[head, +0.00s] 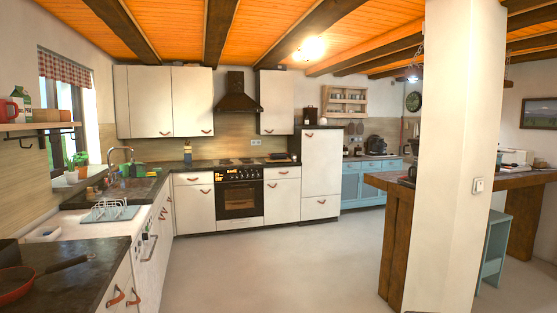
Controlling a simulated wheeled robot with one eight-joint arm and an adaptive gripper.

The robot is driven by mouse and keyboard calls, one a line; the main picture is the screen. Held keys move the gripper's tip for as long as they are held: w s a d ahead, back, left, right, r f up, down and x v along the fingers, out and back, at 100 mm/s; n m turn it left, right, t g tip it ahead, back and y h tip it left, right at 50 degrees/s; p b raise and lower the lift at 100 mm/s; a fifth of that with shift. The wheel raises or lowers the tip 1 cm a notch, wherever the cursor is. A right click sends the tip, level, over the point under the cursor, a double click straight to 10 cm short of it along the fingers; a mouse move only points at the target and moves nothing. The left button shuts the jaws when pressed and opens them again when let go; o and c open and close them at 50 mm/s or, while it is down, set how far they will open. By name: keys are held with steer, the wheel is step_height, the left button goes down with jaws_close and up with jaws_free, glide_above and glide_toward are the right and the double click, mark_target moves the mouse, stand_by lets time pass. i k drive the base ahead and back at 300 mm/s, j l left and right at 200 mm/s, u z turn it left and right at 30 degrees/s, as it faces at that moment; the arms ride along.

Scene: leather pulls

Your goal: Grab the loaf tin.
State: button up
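I cannot clearly make out the loaf tin in the head view. A dark box-like object (8,252) is cut off by the left edge on the near dark counter; I cannot tell if it is the tin. A small dark flat item (278,157) lies on the far counter right of the stove, too small to identify. My gripper is not in view.
A red pan (14,287) sits on the near left counter (85,275). A dish rack (110,211) stands by the sink. A white pillar (442,150) and wooden-legged counter (398,240) stand at right. The middle floor (270,265) is clear.

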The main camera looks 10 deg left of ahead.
mark_target(283, 155)
steer(key=i+u, duration=0.45)
steer(key=i, duration=0.3)
steer(key=i+l+u, duration=0.15)
steer(key=i+u, duration=0.3)
steer(key=i, duration=1.5)
steer(key=i+j, duration=0.1)
steer(key=i, duration=1.85)
steer(key=i+l+z, duration=0.1)
steer(key=i+z, duration=0.25)
steer(key=i, duration=0.65)
steer(key=i+j+z, duration=0.1)
steer(key=i+z, duration=0.25)
steer(key=i, duration=0.6)
